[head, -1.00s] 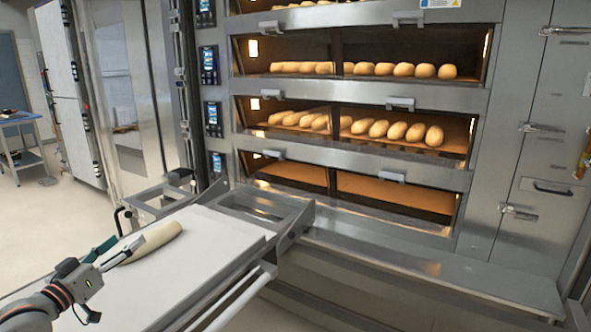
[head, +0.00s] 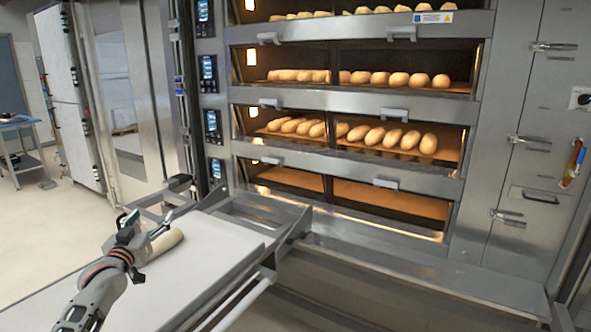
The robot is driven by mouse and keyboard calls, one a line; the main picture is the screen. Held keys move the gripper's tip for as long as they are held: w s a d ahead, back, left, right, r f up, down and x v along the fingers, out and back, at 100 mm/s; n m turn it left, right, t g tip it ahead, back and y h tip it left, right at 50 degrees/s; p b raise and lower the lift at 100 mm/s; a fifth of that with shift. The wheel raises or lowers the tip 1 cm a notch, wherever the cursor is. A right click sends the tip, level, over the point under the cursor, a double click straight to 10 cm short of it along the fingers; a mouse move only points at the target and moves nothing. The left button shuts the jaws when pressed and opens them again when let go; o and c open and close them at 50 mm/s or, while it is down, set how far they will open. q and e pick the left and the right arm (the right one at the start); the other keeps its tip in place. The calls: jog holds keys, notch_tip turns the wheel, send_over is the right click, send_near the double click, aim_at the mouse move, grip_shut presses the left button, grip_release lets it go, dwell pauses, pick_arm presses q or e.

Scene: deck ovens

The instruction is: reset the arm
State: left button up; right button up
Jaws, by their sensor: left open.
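My left arm comes in from the lower left of the head view, over the white loader board. My left gripper (head: 143,226) is open, above and beside a pale dough loaf (head: 168,241) on the loader board (head: 195,268). The gripper partly hides the loaf's left end, and I cannot tell whether it touches the loaf. My right gripper is not in view.
The deck oven stands ahead, with several baked loaves (head: 385,136) on its upper decks. The lowest visible deck (head: 390,198) looks empty. The loader's metal frame (head: 290,225) reaches toward the oven. Open floor (head: 40,235) lies at left.

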pick_arm(q)
jog(key=s+d+f+m+g, duration=0.1)
jog(key=s+d+f+m, duration=0.15)
jog(key=s+f, duration=0.4)
jog(key=s+d+f+m+g+h, duration=0.15)
jog(key=s+d+f, duration=0.25)
jog(key=f, duration=0.6)
jog(key=s+d+f+m+g+y, duration=0.1)
jog(key=s+d+f+g, duration=0.15)
jog(key=s+f, duration=0.45)
jog(key=s+d+f+g, duration=0.1)
jog(key=s+d+f, duration=0.3)
jog(key=s, duration=0.6)
jog(key=s+d+f+g+h, duration=0.1)
jog(key=s+d+f, duration=0.3)
jog(key=s, duration=0.6)
jog(key=s+d+f+g+h, duration=0.1)
jog(key=s+d+f, duration=0.4)
jog(key=s, duration=0.6)
jog(key=shift+f+n, duration=0.4)
jog(key=shift+f, duration=0.05)
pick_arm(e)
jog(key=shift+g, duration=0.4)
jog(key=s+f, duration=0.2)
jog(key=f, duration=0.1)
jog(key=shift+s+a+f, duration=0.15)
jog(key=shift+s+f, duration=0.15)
